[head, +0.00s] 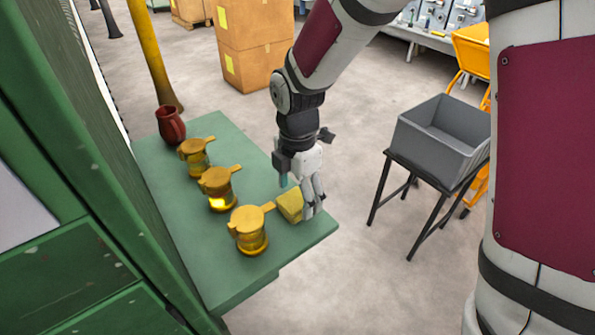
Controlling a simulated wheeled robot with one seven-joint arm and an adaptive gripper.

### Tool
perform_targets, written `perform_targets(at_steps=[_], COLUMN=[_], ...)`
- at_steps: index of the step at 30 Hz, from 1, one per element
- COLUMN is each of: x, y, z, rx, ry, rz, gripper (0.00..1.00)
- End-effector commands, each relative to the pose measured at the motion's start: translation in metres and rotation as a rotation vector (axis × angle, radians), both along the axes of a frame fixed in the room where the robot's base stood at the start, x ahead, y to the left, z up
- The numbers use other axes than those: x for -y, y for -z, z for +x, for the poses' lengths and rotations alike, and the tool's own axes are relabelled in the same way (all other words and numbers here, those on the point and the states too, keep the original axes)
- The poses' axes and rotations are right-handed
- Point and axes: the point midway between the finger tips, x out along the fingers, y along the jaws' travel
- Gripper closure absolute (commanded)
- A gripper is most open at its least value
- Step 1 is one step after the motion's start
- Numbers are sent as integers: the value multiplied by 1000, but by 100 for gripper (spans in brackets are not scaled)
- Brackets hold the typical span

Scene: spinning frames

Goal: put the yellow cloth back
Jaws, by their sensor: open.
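A yellow cloth (289,205), folded into a small block, is at the right side of the green shelf (237,274), beside the nearest amber jar. My gripper (306,212) is right at the cloth, pointing down, with its fingers open. The fingers overlap the cloth's right side in this view, so I cannot tell whether they touch it. Part of the cloth is hidden behind the gripper.
Three amber lidded jars, near (249,230), middle (217,188) and far (195,156), stand in a row left of the cloth. A dark red jug (170,125) stands at the far end. A grey bin (440,135) on a black stand is to the right, across open floor.

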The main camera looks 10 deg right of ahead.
Motion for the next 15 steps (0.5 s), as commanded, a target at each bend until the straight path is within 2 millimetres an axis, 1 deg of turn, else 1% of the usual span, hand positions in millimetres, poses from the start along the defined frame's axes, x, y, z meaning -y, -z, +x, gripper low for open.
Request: perform_targets(at_steps=[9, 12, 15], x=[0, 0, 0], y=[-65, -82, -96], z=[2, 1, 1], rx=[7, 5, 4], ry=[0, 2, 1], rz=[1, 1, 1], gripper=[26, 26, 26])
